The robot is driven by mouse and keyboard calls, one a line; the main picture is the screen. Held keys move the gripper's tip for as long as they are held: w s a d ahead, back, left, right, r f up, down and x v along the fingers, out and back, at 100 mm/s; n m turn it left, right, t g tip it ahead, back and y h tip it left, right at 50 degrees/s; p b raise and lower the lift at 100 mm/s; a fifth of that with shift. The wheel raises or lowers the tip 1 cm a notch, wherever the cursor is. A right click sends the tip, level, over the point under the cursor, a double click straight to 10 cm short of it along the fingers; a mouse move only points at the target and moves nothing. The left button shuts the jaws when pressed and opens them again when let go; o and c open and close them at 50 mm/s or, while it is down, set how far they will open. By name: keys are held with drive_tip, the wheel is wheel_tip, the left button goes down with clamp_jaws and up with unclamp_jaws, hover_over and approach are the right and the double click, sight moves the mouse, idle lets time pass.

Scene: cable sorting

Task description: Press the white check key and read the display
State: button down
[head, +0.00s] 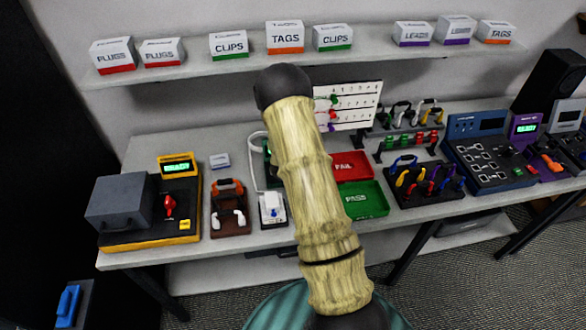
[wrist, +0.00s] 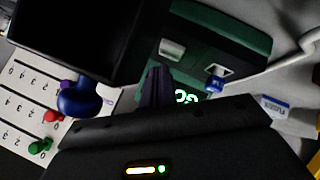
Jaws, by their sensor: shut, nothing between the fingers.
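The dark green tester (wrist: 225,40) is in the wrist view, with a white key (wrist: 172,49) on its top. Its display (wrist: 187,97) is lit with green characters that look like GO, partly hidden by my gripper. A blue plug (wrist: 214,83) sits at the tester's socket. My gripper (wrist: 157,72) is shut and empty, its dark fingertips just below the white key in the picture. I cannot tell whether they touch it. In the head view my arm hides most of the tester and my gripper.
A white numbered board (head: 358,103) with coloured pegs stands behind my arm. Red (head: 352,166) and green (head: 365,199) trays lie right of it. A pale cable (wrist: 285,58) runs from the tester. A grey box (head: 120,200) stands at the bench's left.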

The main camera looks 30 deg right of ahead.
drive_tip(key=shift+r+p, duration=1.6)
drive_tip(key=shift+r, duration=0.95)
drive_tip(key=shift+a+r, duration=0.1)
drive_tip(key=shift+a, duration=0.05)
drive_tip(key=s+a+r+m+g+y, duration=0.15)
drive_tip(key=s+a+r+y, duration=0.25)
drive_tip(key=s+a+r, duration=0.7)
drive_tip(key=s+a+r+g, duration=0.1)
drive_tip(key=s+a+r, duration=0.2)
drive_tip(key=s, duration=0.4)
drive_tip(key=s+a+r+g+y, duration=0.1)
drive_tip(key=s+a+r+g, duration=0.1)
drive_tip(key=s, duration=0.6)
wheel_tip(320, 180, up, 2)
drive_tip(key=shift+a+r+m, duration=0.1)
drive_tip(key=shift+a+m, duration=0.25)
drive_tip(key=shift+a, duration=0.1)
drive_tip(key=shift+g, duration=0.25)
